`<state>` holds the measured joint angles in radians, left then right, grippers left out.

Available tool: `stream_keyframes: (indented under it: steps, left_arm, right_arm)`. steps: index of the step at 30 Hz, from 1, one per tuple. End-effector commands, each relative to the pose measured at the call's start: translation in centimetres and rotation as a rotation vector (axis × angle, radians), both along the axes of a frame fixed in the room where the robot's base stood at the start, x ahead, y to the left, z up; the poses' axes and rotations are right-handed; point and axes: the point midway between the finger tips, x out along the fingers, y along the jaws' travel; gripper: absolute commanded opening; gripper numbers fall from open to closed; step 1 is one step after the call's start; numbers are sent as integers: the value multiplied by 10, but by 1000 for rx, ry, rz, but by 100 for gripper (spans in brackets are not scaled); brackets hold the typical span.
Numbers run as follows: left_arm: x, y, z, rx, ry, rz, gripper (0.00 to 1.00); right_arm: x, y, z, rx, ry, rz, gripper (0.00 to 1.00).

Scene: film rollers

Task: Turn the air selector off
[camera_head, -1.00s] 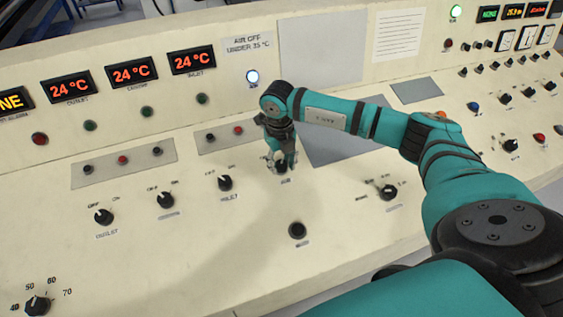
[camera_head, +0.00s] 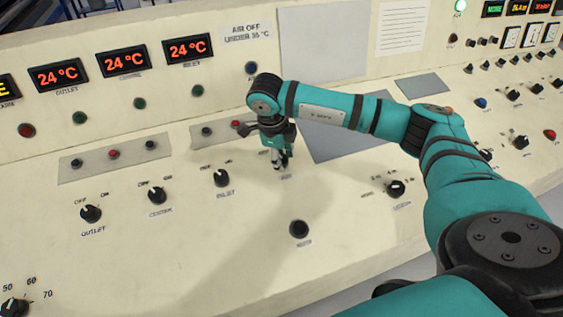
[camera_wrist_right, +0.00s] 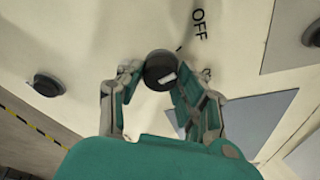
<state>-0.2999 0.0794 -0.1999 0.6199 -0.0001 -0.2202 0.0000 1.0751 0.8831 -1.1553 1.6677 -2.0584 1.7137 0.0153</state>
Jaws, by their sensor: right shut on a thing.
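The air selector is a round black knob (camera_wrist_right: 160,66) with a short white mark on its face. In the wrist view it sits between my two fingertips, near a printed OFF label (camera_wrist_right: 199,22). My right gripper (camera_head: 280,162) points down at the sloped panel, just above the small label under the knob, and is shut on the knob. In the head view the fingers mostly hide the knob. The round lamp (camera_head: 251,68) under the "AIR OFF UNDER 35 °C" sign (camera_head: 249,32) is dark. My left gripper is not in view.
Outlet (camera_head: 91,213), central (camera_head: 157,194) and inlet (camera_head: 221,178) knobs stand to the left. A black button (camera_head: 299,229) lies in front, and another selector (camera_head: 397,188) to the right. Three displays read 24 °C. The panel in front of the gripper is mostly bare.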

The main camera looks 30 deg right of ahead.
Motion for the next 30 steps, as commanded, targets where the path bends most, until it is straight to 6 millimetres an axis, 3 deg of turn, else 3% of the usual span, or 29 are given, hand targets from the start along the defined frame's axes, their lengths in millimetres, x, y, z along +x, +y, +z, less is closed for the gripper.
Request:
stream_keyframes:
  steps: [12,30]
  left_arm:
    - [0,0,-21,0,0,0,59]
    - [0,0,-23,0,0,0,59]
  right_arm:
    - [1,1,0,-51,7,224,4]
    - [1,1,1,-60,10,270,4]
